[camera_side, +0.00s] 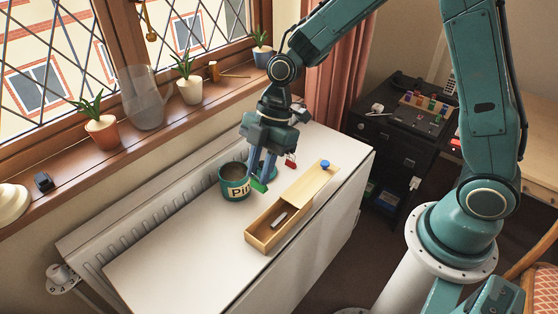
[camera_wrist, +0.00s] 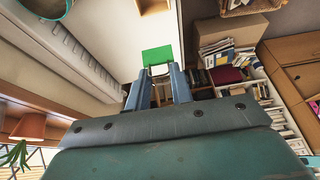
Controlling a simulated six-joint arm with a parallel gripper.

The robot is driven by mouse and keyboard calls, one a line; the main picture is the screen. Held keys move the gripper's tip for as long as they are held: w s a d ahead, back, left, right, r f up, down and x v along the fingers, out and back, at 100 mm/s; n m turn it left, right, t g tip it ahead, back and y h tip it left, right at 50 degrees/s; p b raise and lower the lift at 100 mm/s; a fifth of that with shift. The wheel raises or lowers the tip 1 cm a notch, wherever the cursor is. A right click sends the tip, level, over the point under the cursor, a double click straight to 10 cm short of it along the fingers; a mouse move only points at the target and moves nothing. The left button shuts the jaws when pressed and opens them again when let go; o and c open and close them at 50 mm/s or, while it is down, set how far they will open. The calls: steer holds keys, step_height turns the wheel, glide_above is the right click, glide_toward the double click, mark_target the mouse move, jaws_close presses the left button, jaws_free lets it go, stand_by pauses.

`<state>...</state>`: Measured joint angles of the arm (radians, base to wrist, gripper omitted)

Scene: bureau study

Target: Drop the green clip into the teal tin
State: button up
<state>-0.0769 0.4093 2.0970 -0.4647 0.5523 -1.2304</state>
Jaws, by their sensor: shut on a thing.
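The green clip (camera_side: 260,185) is between the fingertips of my gripper (camera_side: 262,172), held above the white table. In the wrist view the green clip (camera_wrist: 157,56) shows just beyond the two blue-grey fingers (camera_wrist: 158,82). The teal tin (camera_side: 234,184), with light lettering on its side, stands upright on the table just left of the clip, its mouth open upward. In the wrist view part of the tin (camera_wrist: 46,8) shows at the upper left edge. The clip appears apart from the tin in the wrist view.
A wooden box (camera_side: 262,238) with a partly slid lid (camera_side: 314,186) and blue knob lies right of the tin, a small grey item inside. A red item (camera_side: 291,161) lies behind. Potted plants and a glass jug (camera_side: 146,98) line the sill. The table's front left (camera_side: 160,270) is clear.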

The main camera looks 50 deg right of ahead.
steer(key=w+d+f, duration=0.3)
steer(key=w+d, duration=0.1)
steer(key=w, duration=0.5)
steer(key=w+d+f, duration=0.4)
steer(key=w+d, duration=0.1)
steer(key=w, duration=0.4)
steer(key=shift+d, duration=0.3)
steer(key=shift+f, duration=0.2)
steer(key=shift+f, duration=2.9)
